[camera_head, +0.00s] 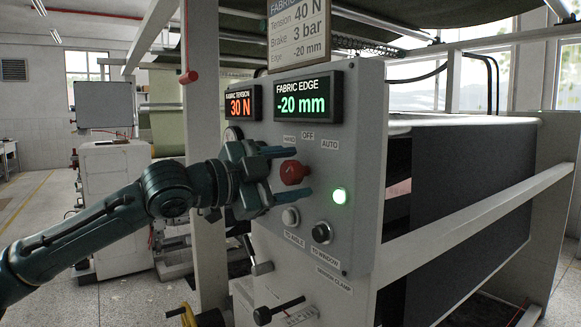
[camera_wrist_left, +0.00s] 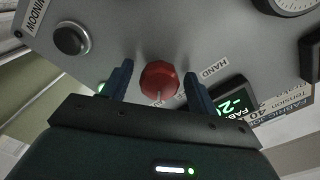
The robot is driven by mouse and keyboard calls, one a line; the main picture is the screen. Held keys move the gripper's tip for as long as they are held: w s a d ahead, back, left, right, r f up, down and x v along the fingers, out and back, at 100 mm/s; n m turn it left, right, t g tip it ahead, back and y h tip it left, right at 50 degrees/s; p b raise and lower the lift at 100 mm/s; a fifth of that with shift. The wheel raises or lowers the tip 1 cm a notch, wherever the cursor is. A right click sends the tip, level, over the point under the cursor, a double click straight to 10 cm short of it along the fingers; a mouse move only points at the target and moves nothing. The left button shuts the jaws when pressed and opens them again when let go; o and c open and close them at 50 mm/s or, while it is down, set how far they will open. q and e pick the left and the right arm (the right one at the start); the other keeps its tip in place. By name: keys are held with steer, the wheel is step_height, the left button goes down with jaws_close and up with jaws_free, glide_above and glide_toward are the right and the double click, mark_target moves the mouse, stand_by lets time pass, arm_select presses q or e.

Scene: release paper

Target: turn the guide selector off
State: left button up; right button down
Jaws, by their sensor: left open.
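The guide selector is a red knob (camera_head: 293,172) on the grey control panel (camera_head: 352,110), under the labels HAND, OFF and AUTO. My left gripper (camera_head: 297,173) is open, with one finger above the knob and one below it. In the left wrist view the knob (camera_wrist_left: 159,80) sits between the two spread fingers of the gripper (camera_wrist_left: 158,70), with a visible gap on each side. A pale mark on the knob points down in that view, not at the HAND label (camera_wrist_left: 213,68) on the right.
A slanted rail (camera_head: 470,215) runs right of the panel. Black handles (camera_head: 279,309) stick out below.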

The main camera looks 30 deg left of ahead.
arm_select(q)
steer(key=shift+w+d, duration=0.1)
steer(key=shift+w, duration=0.05)
steer(key=shift+c, duration=0.2)
steer(key=c, duration=0.9)
